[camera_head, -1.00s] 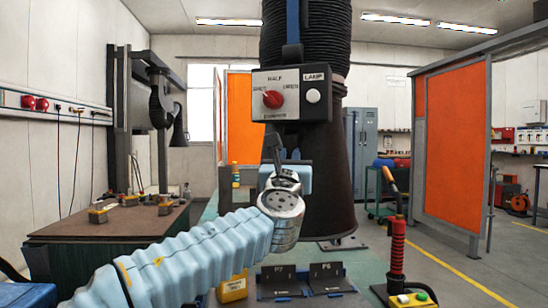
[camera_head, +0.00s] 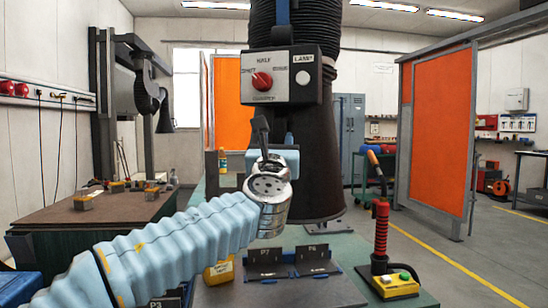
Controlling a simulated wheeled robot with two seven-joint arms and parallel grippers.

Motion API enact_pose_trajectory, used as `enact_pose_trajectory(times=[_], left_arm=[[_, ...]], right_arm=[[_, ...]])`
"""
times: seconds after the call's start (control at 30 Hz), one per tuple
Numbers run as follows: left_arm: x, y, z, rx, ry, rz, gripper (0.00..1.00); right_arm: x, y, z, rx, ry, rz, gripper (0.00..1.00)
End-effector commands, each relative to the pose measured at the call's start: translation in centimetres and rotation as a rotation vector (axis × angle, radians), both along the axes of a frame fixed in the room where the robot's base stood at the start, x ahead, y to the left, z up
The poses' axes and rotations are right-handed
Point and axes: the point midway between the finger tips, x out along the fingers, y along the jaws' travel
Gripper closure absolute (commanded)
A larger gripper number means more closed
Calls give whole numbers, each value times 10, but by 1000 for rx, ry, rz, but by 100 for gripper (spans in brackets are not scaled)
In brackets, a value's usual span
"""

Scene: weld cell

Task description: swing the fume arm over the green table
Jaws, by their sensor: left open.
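The fume arm's black hood and ribbed hose (camera_head: 318,150) hang large in the middle of the head view. A control box (camera_head: 281,75) with a red knob and a lamp button is on its front. My left gripper (camera_head: 264,135) points up in front of the hood, just below the control box. It is open, with no object seen between its fingers; whether it touches the hood is unclear. The green table (camera_head: 345,248) spreads below and behind my left arm, under the hood. My right gripper is not in view.
A red-and-black lever stand (camera_head: 380,235) with a yellow button box (camera_head: 397,283) stands at the right. Dark plates (camera_head: 290,262) and a yellow container (camera_head: 219,272) sit in front. A brown-topped bench (camera_head: 95,215) is at left, an orange screen (camera_head: 440,130) at right.

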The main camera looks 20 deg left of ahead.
Motion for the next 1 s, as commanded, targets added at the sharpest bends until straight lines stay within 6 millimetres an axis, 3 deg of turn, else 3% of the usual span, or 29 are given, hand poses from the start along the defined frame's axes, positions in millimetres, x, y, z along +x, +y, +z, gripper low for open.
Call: enact_pose_trajectory(times=[0.2, 0.5, 0.7, 1.0], left_arm=[[-44, -12, -23, 1, -3, -2, 58], [-101, -26, -44, 2, -3, 0, 58], [-114, -30, -49, 1, -2, 0, 58], [-115, -30, -49, 1, -1, 0, 58]], right_arm=[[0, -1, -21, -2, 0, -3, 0], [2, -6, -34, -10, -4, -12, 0], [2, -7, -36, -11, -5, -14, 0], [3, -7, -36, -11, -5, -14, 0]])
